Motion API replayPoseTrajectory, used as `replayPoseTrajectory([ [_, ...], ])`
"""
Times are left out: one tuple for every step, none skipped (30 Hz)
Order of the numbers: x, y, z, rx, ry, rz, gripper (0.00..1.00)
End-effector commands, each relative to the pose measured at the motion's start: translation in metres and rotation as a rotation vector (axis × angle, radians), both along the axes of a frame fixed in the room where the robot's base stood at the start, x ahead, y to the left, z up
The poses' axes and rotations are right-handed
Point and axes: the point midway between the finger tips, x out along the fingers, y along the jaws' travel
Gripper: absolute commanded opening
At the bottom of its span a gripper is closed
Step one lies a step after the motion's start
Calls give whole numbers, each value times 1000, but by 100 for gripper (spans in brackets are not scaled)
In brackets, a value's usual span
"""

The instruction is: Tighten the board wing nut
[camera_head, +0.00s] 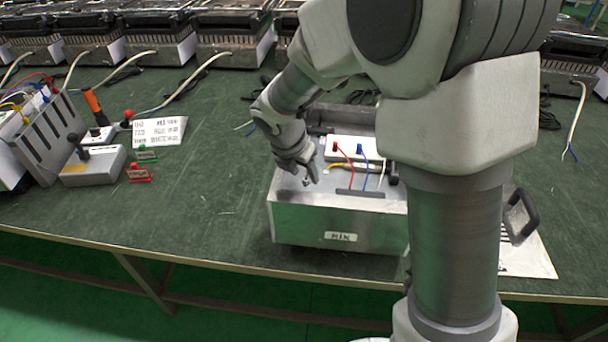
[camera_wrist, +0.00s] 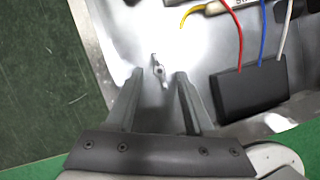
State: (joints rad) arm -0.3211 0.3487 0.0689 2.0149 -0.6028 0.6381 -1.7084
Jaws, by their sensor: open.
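The wing nut (camera_wrist: 158,70) is a small grey metal piece on the bright metal top of the box. In the wrist view it lies between and just beyond the tips of my gripper (camera_wrist: 158,76). The two fingers are apart, one on each side of it, and I see no contact. In the head view my gripper (camera_head: 306,178) points down over the left part of the silver metal box (camera_head: 310,222). A small dark piece (camera_head: 306,183) shows on the box top there, partly hidden by the gripper. My arm hides the box's right part.
A black block (camera_wrist: 248,90) with red, blue and white wires is right of the fingers; a yellow wire is near it. A white board (camera_head: 350,148) is on the box.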

Motion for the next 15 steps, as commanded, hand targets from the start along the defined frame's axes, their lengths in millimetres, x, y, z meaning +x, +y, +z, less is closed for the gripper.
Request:
replayPoseTrajectory([
  [2,-1,-7,0,0,0,53],
  [3,-1,-9,1,-1,0,53],
  [4,-2,-11,1,-1,0,53],
  [4,-2,-13,1,-1,0,53],
  [5,-2,-14,1,-1,0,53],
  [5,-3,-15,1,-1,0,53],
  [5,-3,-15,1,-1,0,53],
  [5,-3,-15,1,-1,0,53],
  [5,-3,-15,1,-1,0,53],
  [5,-3,-15,1,-1,0,53],
  [5,-3,-15,1,-1,0,53],
  [5,-3,-15,1,-1,0,53],
  [5,-3,-15,1,-1,0,53],
  [5,-3,-15,1,-1,0,53],
  [5,-3,-15,1,-1,0,48],
])
